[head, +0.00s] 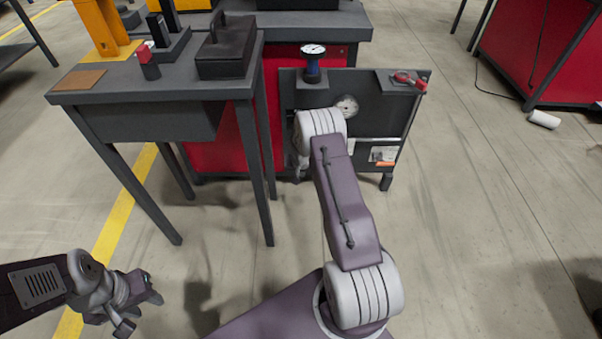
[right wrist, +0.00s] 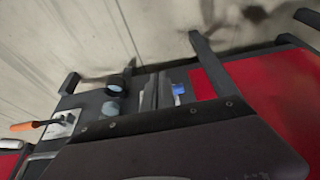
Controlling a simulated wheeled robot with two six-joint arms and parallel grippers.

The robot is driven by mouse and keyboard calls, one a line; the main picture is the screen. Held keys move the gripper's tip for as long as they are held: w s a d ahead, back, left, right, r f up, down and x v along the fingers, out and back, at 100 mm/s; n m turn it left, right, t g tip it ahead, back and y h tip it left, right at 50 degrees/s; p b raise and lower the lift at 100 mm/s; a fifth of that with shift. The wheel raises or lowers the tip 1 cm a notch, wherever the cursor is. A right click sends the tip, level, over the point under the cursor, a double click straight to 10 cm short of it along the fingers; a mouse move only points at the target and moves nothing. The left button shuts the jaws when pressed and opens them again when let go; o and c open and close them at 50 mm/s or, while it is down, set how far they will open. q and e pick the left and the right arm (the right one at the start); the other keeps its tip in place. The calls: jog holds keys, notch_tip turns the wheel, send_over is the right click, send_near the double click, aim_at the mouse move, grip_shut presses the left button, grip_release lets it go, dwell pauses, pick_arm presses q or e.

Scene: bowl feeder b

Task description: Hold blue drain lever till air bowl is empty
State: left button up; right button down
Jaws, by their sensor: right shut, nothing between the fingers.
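A small blue piece (right wrist: 178,89), which looks like the drain lever, shows in the right wrist view just right of my right gripper's fingers (right wrist: 157,92). The fingers are shut with nothing between them. I cannot tell whether they touch the blue piece. In the head view, my right arm reaches to the front of the dark panel (head: 368,115) and hides the lever and most of its gripper. I cannot make out the air bowl or its level. My left gripper (head: 148,292) hangs over the floor at lower left, away from the panel; its finger gap is unclear.
A grey table (head: 180,94) stands close left.

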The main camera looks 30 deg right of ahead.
jog(key=shift+p+v, duration=0.35)
jog(key=shift+v, duration=1.2)
